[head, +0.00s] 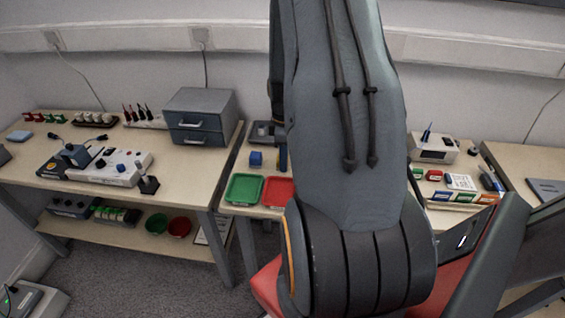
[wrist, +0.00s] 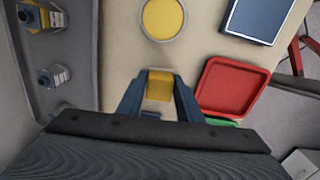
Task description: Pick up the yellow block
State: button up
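The yellow block (wrist: 160,87) shows in the wrist view between the two blue fingers of my gripper (wrist: 160,90). One finger is on each side of it, and the block fills most of the gap. Whether the fingers press on it or stand just clear of it I cannot tell. The lower part of the block is hidden by the gripper. In the head view my arm covers the middle of the table, and the yellow block is not visible there.
Near the gripper are a yellow round dish (wrist: 163,18), a red tray (wrist: 232,86), a blue tray (wrist: 258,18) and a grey holder with bottles (wrist: 55,75). The head view shows a green tray (head: 244,189), a blue block (head: 256,158) and a drawer unit (head: 200,116).

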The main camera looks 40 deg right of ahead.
jog(key=c, duration=0.4)
jog(key=shift+r, duration=0.15)
notch_tip(320, 180, up, 10)
jog(key=shift+f+b, duration=0.1)
jog(key=shift+b, duration=0.55)
jog(key=o, duration=0.5)
jog(key=c, duration=0.4)
